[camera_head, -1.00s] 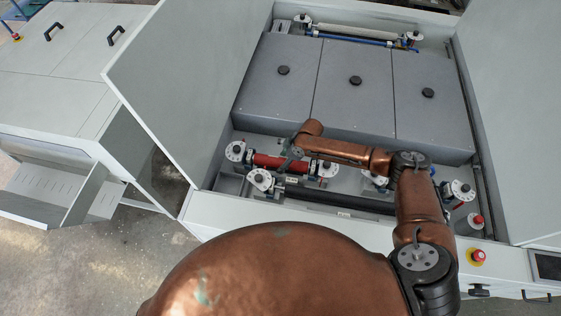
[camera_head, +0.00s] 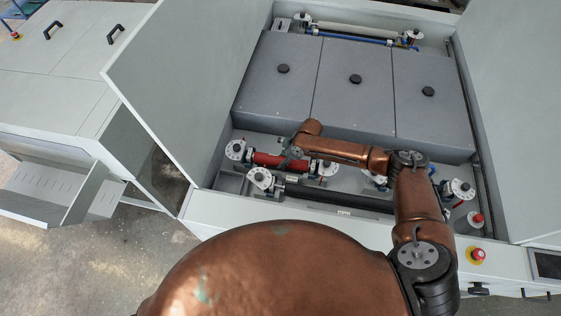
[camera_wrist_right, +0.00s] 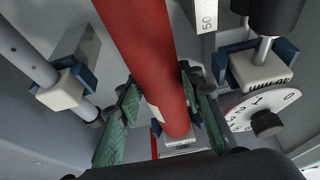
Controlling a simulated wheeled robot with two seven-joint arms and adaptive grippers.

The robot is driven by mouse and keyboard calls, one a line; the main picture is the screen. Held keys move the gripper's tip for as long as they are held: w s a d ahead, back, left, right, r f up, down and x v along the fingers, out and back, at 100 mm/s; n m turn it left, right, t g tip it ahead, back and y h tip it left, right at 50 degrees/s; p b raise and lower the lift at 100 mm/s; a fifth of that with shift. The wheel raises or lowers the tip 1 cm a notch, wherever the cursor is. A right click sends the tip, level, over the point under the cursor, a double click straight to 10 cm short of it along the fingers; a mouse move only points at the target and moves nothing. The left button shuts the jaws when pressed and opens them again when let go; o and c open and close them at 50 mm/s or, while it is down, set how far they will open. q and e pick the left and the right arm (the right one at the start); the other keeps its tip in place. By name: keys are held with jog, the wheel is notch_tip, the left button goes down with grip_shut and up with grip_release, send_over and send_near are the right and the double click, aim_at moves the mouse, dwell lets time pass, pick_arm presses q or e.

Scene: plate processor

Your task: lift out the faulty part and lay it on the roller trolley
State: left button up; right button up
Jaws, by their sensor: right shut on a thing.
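The red roller (camera_head: 264,160) lies in the front trough of the open machine (camera_head: 340,214). In the right wrist view the red roller (camera_wrist_right: 148,60) runs between the two green-padded fingers of my right gripper (camera_wrist_right: 160,112). My right gripper (camera_head: 293,154) is shut on the roller, which sits low between its end mounts. The arm hides part of the roller in the head view. My left gripper is not in view. I cannot make out the roller trolley in these frames.
White dial discs (camera_head: 261,180) stand around the roller's ends; one numbered dial (camera_wrist_right: 262,108) is close to the right finger. Grey covers (camera_head: 355,80) lie behind the trough. Raised lids (camera_head: 190,70) flank the machine. A red emergency button (camera_head: 477,255) is at the front right.

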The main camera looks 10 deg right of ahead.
aim_at(282, 158)
grip_shut()
jog(key=shift+w+r, duration=0.1)
jog(key=shift+r, duration=0.5)
notch_tip(282, 158, up, 8)
jog(key=shift+r+b, duration=0.15)
jog(key=shift+b, duration=0.8)
notch_tip(282, 158, up, 7)
jog(key=p, duration=0.6)
